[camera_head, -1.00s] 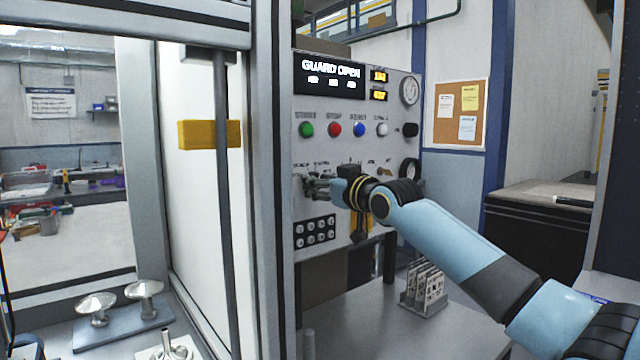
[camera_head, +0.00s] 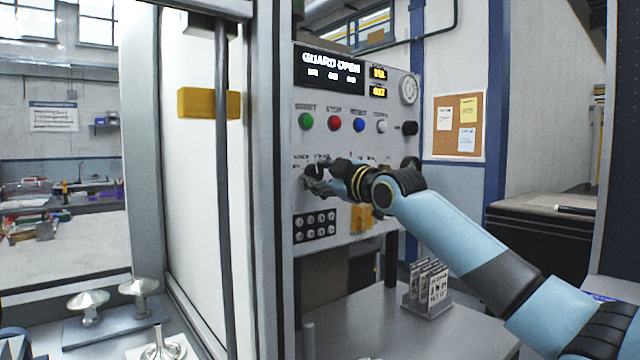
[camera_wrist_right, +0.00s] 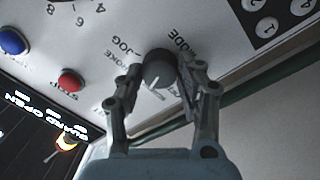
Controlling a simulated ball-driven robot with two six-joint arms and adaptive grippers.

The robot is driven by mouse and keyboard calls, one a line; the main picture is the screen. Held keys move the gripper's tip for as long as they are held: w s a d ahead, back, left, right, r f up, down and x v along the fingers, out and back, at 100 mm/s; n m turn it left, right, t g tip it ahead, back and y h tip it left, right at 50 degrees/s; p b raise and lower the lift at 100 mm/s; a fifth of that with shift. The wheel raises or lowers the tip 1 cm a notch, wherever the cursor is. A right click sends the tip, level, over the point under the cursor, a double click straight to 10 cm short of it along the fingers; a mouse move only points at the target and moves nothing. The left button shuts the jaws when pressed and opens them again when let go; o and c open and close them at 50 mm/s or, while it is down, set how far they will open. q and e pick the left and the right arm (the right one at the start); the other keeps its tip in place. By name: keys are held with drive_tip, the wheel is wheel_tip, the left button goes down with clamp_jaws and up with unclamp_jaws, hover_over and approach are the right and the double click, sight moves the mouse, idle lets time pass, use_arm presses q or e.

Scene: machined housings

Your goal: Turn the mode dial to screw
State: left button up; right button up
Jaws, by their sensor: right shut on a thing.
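The mode dial (camera_wrist_right: 160,70) is a dark round knob with a white pointer line, on the grey control panel (camera_head: 340,228). In the right wrist view, the word MODE is printed beside it and JOG on its other side. The pointer line is on the side of the dial facing my palm. My right gripper (camera_wrist_right: 160,79) has one finger on each side of the dial and is shut on it. In the head view, my right gripper (camera_head: 312,181) is at the panel's left part and hides the dial. My left gripper is not in view.
A display (camera_head: 329,68) reads GUARD OPEN. Green, red (camera_head: 334,123), blue and white buttons sit above the dial, with a black keypad (camera_head: 314,225) below. An upright guard frame (camera_head: 272,180) stands close to the left. A card rack (camera_head: 428,290) stands on the bench.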

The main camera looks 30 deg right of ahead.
drive_tip(key=shift+n+b, duration=0.3)
drive_tip(key=shift+n, duration=0.3)
drive_tip(key=o, duration=1.2)
drive_tip(key=shift+c, duration=0.2)
drive_tip(key=shift+s+f, duration=0.1)
drive_tip(key=s, duration=1.1)
drive_tip(key=shift+s+f, duration=0.3)
drive_tip(key=shift+s, duration=0.1)
drive_tip(key=shift+d+f, duration=0.1)
